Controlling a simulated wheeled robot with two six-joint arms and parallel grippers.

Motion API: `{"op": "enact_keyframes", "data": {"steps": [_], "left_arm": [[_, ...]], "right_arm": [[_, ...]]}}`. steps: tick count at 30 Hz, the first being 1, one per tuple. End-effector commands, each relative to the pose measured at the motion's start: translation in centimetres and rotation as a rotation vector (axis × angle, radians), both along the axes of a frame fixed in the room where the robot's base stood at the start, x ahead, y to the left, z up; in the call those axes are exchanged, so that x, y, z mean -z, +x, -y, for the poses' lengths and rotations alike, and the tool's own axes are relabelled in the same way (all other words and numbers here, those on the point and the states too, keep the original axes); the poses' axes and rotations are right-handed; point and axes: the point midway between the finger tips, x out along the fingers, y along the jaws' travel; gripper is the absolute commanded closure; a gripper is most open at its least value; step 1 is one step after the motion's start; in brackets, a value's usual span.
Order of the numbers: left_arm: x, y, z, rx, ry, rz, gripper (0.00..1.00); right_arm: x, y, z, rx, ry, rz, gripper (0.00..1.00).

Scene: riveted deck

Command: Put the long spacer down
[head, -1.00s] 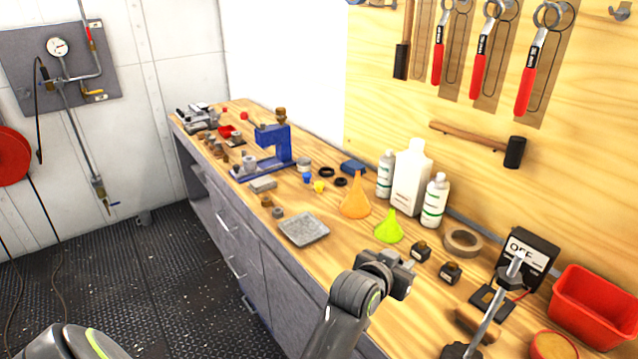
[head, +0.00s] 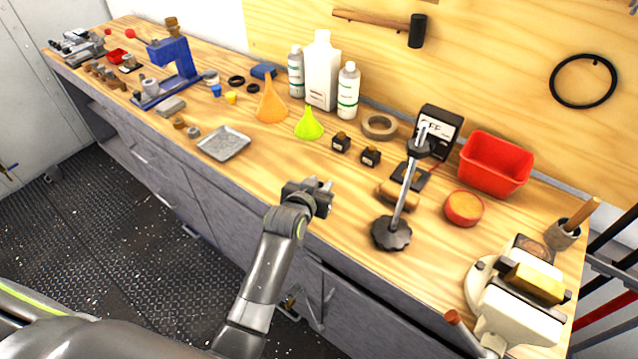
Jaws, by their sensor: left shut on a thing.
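My left gripper (head: 316,196) is over the front part of the wooden bench top, in front of two small black boxes. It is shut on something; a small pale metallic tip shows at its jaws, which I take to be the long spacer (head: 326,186). Most of the spacer is hidden by the gripper, so its length and tilt cannot be told. I cannot tell whether it touches the bench. My right gripper is not in view.
A stand with a dark round base (head: 391,234) and upright rod is right of my gripper. Further right are a round red tin (head: 464,207), red bin (head: 495,163) and vise (head: 515,305). A grey tray (head: 224,143) lies left. Bench around my gripper is mostly clear.

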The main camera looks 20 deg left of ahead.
Motion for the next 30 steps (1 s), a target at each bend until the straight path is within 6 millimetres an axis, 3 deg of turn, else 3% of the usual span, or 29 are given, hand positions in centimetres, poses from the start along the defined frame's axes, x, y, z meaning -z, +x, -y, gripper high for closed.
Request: {"op": "enact_keyframes", "data": {"steps": [7, 8, 13, 23, 30], "left_arm": [[0.2, 0.0, 0.0, 0.0, 0.0, 0.002, 0.99], [0.3, 0.0, 0.0, 0.0, 0.0, 0.0, 0.69], [0.2, 0.0, 0.0, 0.0, 0.0, 0.0, 0.49], [-0.2, 0.0, 0.0, 0.0, 0.0, 0.001, 0.49], [-1.4, -2.0, -0.1, -0.001, -0.002, -0.003, 0.49]], "right_arm": [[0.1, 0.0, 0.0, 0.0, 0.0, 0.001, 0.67], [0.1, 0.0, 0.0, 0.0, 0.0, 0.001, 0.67], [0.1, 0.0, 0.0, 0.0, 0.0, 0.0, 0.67], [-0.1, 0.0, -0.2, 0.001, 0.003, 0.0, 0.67], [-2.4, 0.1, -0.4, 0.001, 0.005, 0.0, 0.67]]}}
